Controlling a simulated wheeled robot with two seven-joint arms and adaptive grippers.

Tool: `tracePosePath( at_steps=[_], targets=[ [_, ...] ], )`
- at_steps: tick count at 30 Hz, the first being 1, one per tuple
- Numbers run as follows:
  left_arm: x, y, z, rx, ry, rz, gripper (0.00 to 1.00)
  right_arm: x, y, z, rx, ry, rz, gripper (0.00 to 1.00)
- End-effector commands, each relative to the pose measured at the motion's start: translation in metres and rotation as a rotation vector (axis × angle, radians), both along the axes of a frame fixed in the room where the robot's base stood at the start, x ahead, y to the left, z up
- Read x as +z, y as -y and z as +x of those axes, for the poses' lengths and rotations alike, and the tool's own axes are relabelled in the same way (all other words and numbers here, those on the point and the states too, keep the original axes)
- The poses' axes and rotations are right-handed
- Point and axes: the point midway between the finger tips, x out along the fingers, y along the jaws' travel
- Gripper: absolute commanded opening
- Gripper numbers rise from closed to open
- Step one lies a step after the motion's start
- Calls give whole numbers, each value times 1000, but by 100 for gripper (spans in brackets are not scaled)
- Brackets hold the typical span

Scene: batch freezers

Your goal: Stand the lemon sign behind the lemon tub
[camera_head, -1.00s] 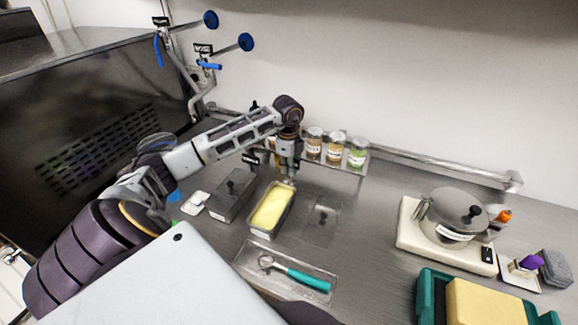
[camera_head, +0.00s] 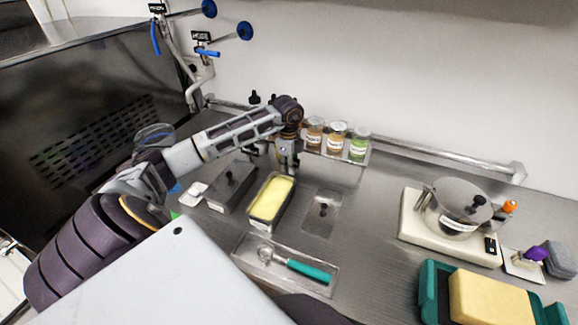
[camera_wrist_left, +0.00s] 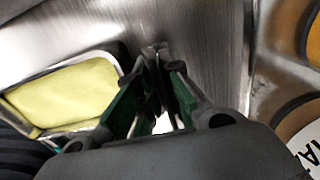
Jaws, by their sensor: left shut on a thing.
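The lemon tub (camera_head: 258,218) is a metal pan of pale yellow ice cream on the counter; it also shows at left in the left wrist view (camera_wrist_left: 68,92). My left gripper (camera_head: 287,168) points down just behind the tub's far end. In the left wrist view its green-padded fingers (camera_wrist_left: 155,85) are shut on a small, mostly hidden thing, likely the lemon sign. A white patch (camera_wrist_left: 163,123) shows between the fingers. I cannot read any lettering on it or tell whether it touches the counter. My right gripper is not in view.
A dark lidded tub (camera_head: 231,186) stands left of the lemon tub, and a clear lid (camera_head: 323,211) lies to its right. Labelled jars (camera_head: 337,137) stand behind on a rack. A tray with a teal-handled scoop (camera_head: 309,270) lies in front. A scale with a pot (camera_head: 457,208) is at right.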

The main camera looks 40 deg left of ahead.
Motion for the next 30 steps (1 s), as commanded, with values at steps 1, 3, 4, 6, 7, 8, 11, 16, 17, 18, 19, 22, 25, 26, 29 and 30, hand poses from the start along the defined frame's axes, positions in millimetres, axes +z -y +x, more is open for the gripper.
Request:
tracePosePath(
  at_steps=[1,3,4,6,7,8,11,16,17,18,19,22,25,26,29,30],
  targets=[
    [0,0,0,0,0,0,0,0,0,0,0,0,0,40],
    [1,0,0,0,0,0,0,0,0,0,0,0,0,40],
    [1,0,0,0,0,0,12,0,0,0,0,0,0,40],
    [1,0,0,0,0,0,21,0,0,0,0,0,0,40],
    [1,0,0,0,0,0,25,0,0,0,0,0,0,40],
    [1,0,0,0,0,0,29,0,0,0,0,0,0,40],
    [1,0,0,0,0,0,33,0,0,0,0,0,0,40],
    [0,0,0,0,0,0,35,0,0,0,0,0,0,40],
    [0,0,0,0,0,0,39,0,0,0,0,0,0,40],
    [0,0,0,0,0,0,44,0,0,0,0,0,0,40],
    [0,0,0,0,0,0,48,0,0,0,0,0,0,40],
    [0,0,0,0,-1,0,58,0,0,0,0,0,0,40],
    [0,0,0,0,0,0,58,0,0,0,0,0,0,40],
    [0,0,0,0,0,0,58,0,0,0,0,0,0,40],
    [0,0,0,0,-1,0,58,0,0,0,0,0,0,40],
    [0,0,0,0,-1,0,58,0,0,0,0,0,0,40]
  ],
)
